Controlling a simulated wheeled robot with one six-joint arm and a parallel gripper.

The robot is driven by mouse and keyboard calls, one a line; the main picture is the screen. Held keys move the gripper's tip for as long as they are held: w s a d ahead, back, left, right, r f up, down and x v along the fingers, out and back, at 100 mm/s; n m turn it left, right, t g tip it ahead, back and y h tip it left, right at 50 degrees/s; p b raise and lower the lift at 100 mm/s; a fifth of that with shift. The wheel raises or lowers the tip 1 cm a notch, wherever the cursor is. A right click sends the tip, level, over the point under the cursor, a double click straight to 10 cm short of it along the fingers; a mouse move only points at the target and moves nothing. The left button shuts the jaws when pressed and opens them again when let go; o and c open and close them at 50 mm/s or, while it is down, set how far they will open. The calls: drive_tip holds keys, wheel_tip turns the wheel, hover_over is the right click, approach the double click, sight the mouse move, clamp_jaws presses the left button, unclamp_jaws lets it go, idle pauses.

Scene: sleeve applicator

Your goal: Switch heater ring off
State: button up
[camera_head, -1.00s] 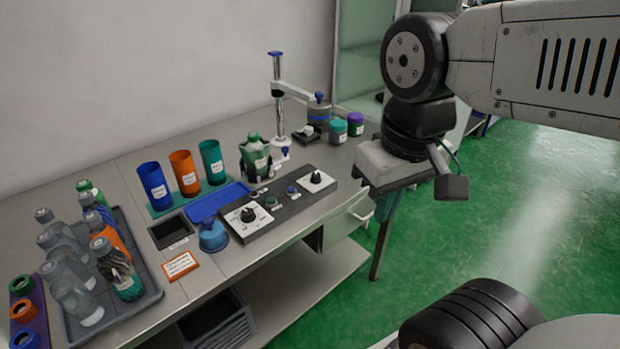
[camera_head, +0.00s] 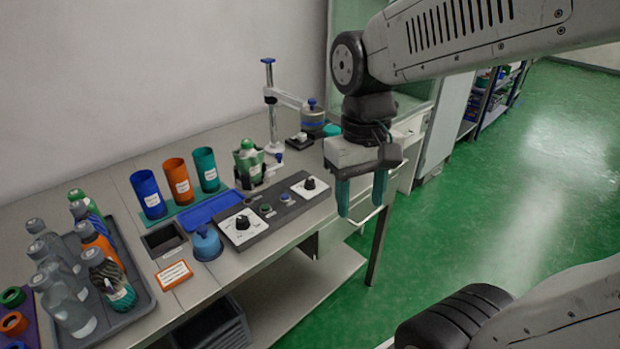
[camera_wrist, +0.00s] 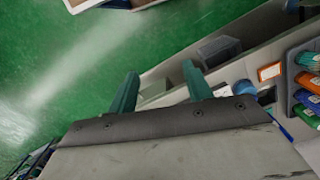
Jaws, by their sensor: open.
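A dark control panel (camera_head: 270,222) lies along the front of the bench. It carries a white dial plate with a black knob (camera_head: 242,222) at its left end and another black knob (camera_head: 310,183) on a white plate at its right end. Small round buttons (camera_head: 266,208) sit between them; their labels are too small to read. A green-capped bottle (camera_head: 248,162) stands in a holder behind the panel, by the post stand (camera_head: 272,105). My gripper (camera_head: 361,215) is open and empty, pointing down off the bench's front edge, right of the panel. Its teal fingers also show in the wrist view (camera_wrist: 160,92).
Blue (camera_head: 149,194), orange (camera_head: 179,181) and teal (camera_head: 206,170) cups stand behind a blue tray (camera_head: 213,206). A bottle tray (camera_head: 142,290) is at left. Green floor is free at right.

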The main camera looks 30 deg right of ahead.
drive_tip(key=w+d+f+m+g, duration=0.1)
drive_tip(key=w+d+f+m, duration=0.1)
drive_tip(key=w, duration=0.5)
drive_tip(key=w+d+f+m, duration=0.1)
drive_tip(key=w+f, duration=0.2)
drive_tip(key=w, duration=0.3)
drive_tip(key=m+t, duration=0.2)
drive_tip(key=m, duration=0.7)
hover_over(310, 180)
wheel_tip(310, 180, down, 8)
drive_tip(key=shift+s+r, duration=0.15)
drive_tip(key=shift+m, duration=0.3)
wheel_tip(310, 180, down, 8)
drive_tip(key=shift+r, duration=0.1)
drive_tip(key=c, duration=1)
